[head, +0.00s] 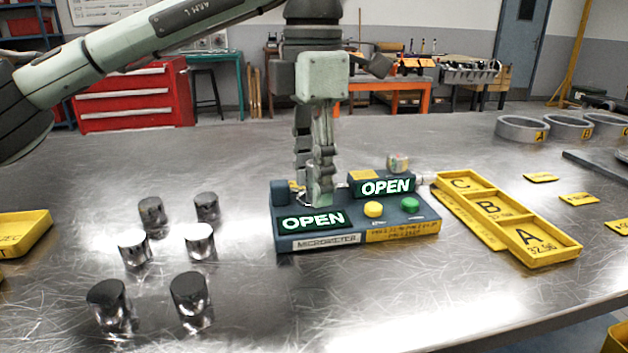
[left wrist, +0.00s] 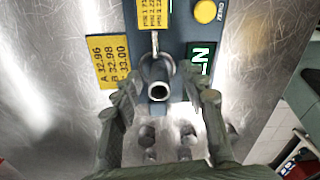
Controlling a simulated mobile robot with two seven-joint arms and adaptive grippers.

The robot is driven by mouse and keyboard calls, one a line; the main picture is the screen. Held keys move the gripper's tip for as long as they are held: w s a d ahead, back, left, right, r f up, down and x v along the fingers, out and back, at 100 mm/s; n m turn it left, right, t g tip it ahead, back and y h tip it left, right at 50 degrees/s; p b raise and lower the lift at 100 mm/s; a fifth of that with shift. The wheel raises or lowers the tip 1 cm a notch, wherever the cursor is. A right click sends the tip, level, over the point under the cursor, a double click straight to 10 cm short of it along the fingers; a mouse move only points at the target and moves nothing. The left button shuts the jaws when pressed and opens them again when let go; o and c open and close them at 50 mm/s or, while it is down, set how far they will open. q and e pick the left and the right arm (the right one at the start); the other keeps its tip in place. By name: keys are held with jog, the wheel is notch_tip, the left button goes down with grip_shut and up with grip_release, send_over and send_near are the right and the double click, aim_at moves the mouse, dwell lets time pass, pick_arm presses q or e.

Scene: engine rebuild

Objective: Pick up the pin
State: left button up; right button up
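The pin appears to be the hollow grey metal tube (left wrist: 158,80) in the left wrist view, seen end-on at the micrometer box, with a thin shiny rod beside it. The dark blue micrometer box (head: 318,243) stands mid-table and has two lit OPEN displays. My left gripper (head: 320,198) points down over the left part of this box. In the left wrist view my left gripper (left wrist: 158,100) has its fingers spread, one on each side of the tube, with visible gaps. I cannot tell the fingertip height exactly. My right gripper is not in view.
A yellow tray (head: 540,252) marked A, B, C lies to the right. Grey rings (head: 522,128) stand at the far right. A yellow bin (head: 22,235) is at the left edge. The front table is clear.

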aim_at(311, 165)
pick_arm(q)
grip_shut()
jog(key=shift+r, duration=0.1)
jog(key=shift+r, duration=0.45)
jog(key=r, duration=0.3)
jog(key=shift+s+a+r, duration=0.15)
jog(key=shift+s+r, duration=0.1)
jog(key=shift+s, duration=0.05)
jog(key=s+a+r, duration=0.4)
jog(key=s+r, duration=0.2)
jog(key=s, duration=0.4)
jog(key=shift+a+r, duration=0.25)
jog(key=shift+a, duration=0.15)
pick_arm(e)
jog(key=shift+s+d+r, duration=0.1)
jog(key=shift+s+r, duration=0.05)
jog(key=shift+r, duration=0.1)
